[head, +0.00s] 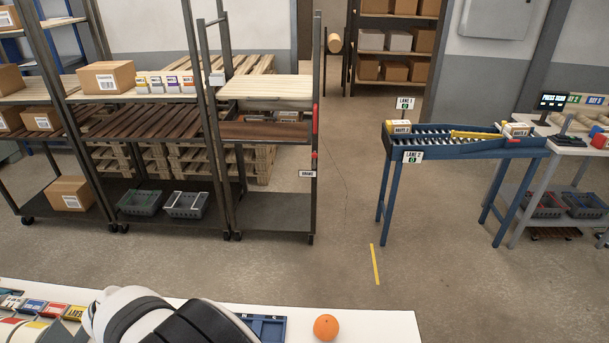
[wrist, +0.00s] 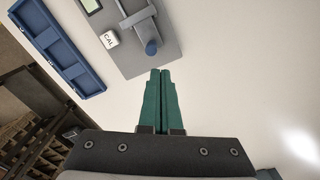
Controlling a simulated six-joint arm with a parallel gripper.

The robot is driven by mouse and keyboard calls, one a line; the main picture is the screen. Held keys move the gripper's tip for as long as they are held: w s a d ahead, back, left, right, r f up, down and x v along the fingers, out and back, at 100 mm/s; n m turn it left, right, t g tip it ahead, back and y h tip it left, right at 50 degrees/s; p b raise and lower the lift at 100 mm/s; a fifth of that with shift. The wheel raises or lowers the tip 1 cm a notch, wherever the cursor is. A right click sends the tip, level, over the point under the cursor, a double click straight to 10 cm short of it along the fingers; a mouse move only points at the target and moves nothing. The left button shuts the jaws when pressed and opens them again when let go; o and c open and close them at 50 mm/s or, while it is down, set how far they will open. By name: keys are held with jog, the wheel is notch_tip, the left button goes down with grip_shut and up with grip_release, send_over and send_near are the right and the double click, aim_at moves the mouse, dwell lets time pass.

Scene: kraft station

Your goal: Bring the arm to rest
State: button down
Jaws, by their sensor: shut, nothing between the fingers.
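My gripper (wrist: 160,72) shows in the wrist view with its two green fingers closed side by side and nothing between them. The fingers lie over the white table top (wrist: 240,70), with their tips near a grey device that has a blue knob. I cannot tell how high above the table they are. In the head view, a white and black part of my arm (head: 150,318) covers the front left middle of the table; the fingers do not show there.
The grey device (wrist: 135,52) bears a "CAL" button. A blue tray (wrist: 60,45) lies beside it. An orange ball (head: 325,327) sits on the table's right part. Several coloured packs (head: 33,306) lie at the left. Shelves, a blue roller conveyor (head: 455,146) and a side bench stand beyond open floor.

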notch_tip(320, 180, down, 6)
jog(key=shift+r, duration=0.1)
jog(key=shift+d, duration=0.15)
dwell(1.9)
jog(key=shift+d, duration=2.4)
